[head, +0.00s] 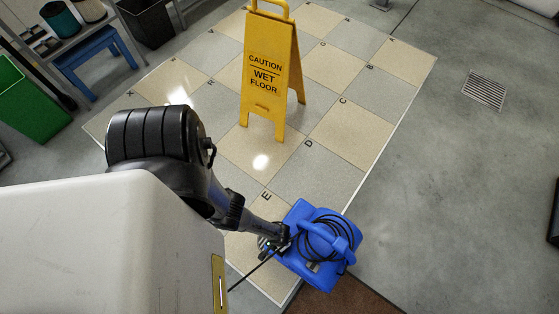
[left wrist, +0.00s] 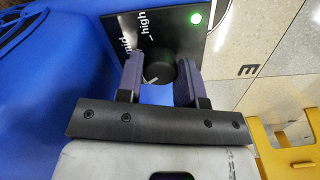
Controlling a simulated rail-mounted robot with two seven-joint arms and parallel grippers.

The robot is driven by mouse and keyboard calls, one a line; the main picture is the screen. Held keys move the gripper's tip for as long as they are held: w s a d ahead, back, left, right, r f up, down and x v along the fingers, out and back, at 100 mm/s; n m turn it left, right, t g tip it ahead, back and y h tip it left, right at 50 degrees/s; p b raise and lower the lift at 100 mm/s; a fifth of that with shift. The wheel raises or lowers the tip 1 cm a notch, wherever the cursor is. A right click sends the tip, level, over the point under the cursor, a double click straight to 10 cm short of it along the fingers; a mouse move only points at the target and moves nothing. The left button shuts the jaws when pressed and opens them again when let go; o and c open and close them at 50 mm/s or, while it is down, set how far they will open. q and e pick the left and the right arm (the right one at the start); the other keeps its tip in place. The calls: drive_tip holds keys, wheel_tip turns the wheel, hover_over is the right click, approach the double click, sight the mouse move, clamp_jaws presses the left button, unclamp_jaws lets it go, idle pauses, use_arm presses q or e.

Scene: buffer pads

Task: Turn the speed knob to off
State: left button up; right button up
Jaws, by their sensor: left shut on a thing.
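The blue floor blower (head: 312,275) stands at the lower middle of the head view, with a black cord coiled on it. My left gripper (head: 277,241) reaches its near left side. In the left wrist view the black control panel (left wrist: 112,28) shows the words "mid" and "high" and a lit green light (left wrist: 196,18). The black speed knob (left wrist: 161,69) sits between the two fingers of my left gripper (left wrist: 160,82), which is shut on it. A pale mark on the knob points to the lower left of the picture. I see no "off" label. My right gripper is not in view.
A yellow wet-floor sign (head: 268,75) stands on the tiled floor (head: 355,135) beyond the blower. A cable runs from the blower toward the lower left. Bare concrete (head: 450,200) lies open to the right. A brown mat (head: 345,300) lies beside the blower.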

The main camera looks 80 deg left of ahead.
use_arm(q)
drive_tip(key=n, duration=0.6)
drive_tip(key=shift+p, duration=0.3)
drive_tip(key=shift+n, duration=1.1)
drive_tip(key=o, duration=0.9)
drive_tip(key=shift+r+p, duration=5.95)
drive_tip(key=shift+r, duration=0.95)
